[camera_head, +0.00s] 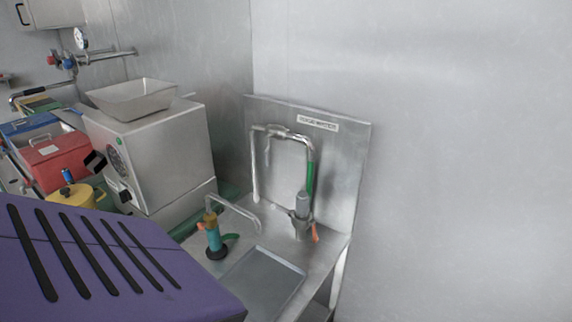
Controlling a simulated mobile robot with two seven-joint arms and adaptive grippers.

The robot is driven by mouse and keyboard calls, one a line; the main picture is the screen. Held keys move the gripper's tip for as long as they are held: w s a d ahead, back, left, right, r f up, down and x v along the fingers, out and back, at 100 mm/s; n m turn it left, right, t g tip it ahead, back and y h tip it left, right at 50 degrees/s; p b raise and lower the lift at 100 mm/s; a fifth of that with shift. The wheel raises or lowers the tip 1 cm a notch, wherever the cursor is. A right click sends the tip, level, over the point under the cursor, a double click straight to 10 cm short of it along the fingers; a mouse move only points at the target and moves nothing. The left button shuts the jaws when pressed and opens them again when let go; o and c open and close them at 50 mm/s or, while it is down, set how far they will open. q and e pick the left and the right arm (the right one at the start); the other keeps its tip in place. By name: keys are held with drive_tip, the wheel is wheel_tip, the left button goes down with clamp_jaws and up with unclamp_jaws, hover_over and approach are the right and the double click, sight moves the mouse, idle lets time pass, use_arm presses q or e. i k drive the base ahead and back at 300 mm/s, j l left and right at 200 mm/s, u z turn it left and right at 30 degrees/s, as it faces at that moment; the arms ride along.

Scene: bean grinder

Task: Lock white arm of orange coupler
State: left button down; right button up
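A metal pipe stand at the back carries a small grey upright cylinder with a coupler (302,218) at its foot. An orange lever (315,233) hangs down on the coupler's right side. A second, teal fitting (214,238) with a brownish-orange top stands on the counter to the left, below a bent metal pipe (238,210). No white arm can be made out on either fitting at this size. I cannot make out either of my grippers in this view.
A steel machine (160,150) with a hopper (132,97) stands at left. A red box (58,157) and yellow pot (72,196) are beside it. A purple slotted surface (120,270) fills the lower left. The steel counter has a shallow tray (262,285).

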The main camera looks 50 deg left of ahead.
sight(274, 205)
drive_tip(key=u, duration=1.55)
drive_tip(key=l+z, duration=0.15)
drive_tip(key=l, duration=0.35)
drive_tip(key=i+l+z, duration=0.15)
drive_tip(key=l, duration=0.3)
drive_tip(key=k+l, duration=0.05)
